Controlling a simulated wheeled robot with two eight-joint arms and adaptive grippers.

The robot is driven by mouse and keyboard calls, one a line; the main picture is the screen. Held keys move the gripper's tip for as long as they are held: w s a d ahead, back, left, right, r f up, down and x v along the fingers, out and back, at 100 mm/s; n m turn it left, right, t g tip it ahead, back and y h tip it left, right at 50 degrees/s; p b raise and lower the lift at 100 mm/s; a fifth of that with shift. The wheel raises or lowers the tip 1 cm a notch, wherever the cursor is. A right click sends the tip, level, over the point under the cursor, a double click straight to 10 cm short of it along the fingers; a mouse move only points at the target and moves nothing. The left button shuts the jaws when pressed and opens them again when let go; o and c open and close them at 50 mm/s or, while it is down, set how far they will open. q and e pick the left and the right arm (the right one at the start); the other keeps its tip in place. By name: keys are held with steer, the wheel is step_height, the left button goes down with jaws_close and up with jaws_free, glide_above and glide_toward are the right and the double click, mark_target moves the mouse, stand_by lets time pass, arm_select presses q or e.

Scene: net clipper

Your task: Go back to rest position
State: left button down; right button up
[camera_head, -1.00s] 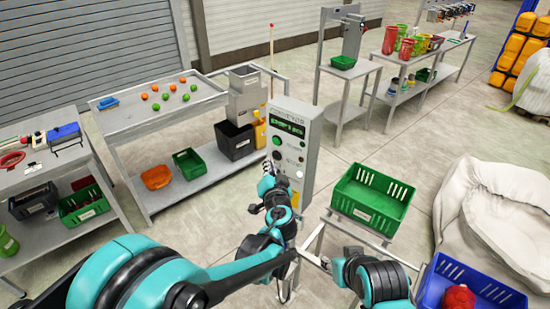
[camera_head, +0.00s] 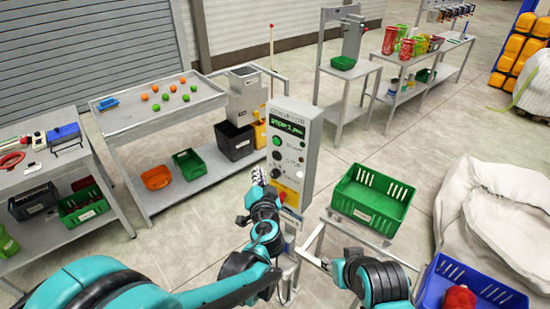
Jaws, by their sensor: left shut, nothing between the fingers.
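My left gripper (camera_head: 258,177) is shut and empty, in the middle of the head view. It is just left of the grey control box (camera_head: 292,150), apart from it as far as I can tell. The box has a green lit display (camera_head: 287,129), a green button (camera_head: 277,141), dark knobs and a red button near its lower end. My right arm (camera_head: 372,280) shows at the bottom, right of centre. Its gripper fingers (camera_head: 326,264) are mostly hidden, so I cannot tell their state.
A green crate (camera_head: 372,199) stands on a metal frame right of the control box. A blue crate (camera_head: 470,287) holding a red item (camera_head: 459,298) is at the lower right, next to a large white sack (camera_head: 490,215). A table (camera_head: 120,123) with small orange and green balls stands behind left.

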stand_by(0.5)
arm_select(q)
steer(key=s+a+f+n+g+y+b, duration=0.1)
steer(key=s+a+f+n+g+b, duration=0.2)
steer(key=s+a, duration=0.4)
steer(key=s+a+f+n+g+y+b, duration=0.1)
steer(key=s+a+f+n+g+b, duration=0.2)
steer(key=a+f, duration=0.45)
steer(key=s+a+f+g+h+b, duration=0.1)
steer(key=s+f+b, duration=0.2)
steer(key=s, duration=0.5)
steer(key=s+a+f+g+h+b, duration=0.1)
steer(key=s+f+g+h+b, duration=0.1)
steer(key=s, duration=0.6)
step_height(320, 180, down, 3)
steer(key=shift+a+r+n+b, duration=0.1)
steer(key=shift+a+n+b, duration=0.2)
steer(key=shift+b, duration=0.35)
